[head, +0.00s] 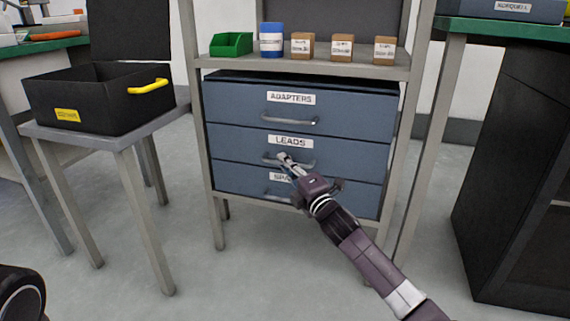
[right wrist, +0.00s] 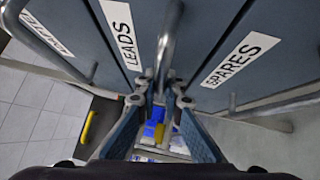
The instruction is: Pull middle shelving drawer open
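The blue-grey drawer unit has three stacked drawers. The middle drawer (head: 235,138), labelled LEADS, looks flush with the others in the head view. Its bar handle (head: 306,168) is partly hidden by my right gripper (head: 285,159). In the right wrist view the two fingertips of my right gripper (right wrist: 161,76) come together on either side of the handle bar (right wrist: 168,42), and they look closed on it. The LEADS label (right wrist: 119,32) is beside the bar. My left gripper is not in view.
The ADAPTERS drawer (head: 235,100) is above; the SPARES drawer (head: 235,180), partly covered by my arm, is below. A green bin (head: 231,44) and small boxes stand on the shelf (head: 225,62) above. A black crate (head: 95,100) is on a side table at left. Floor in front is clear.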

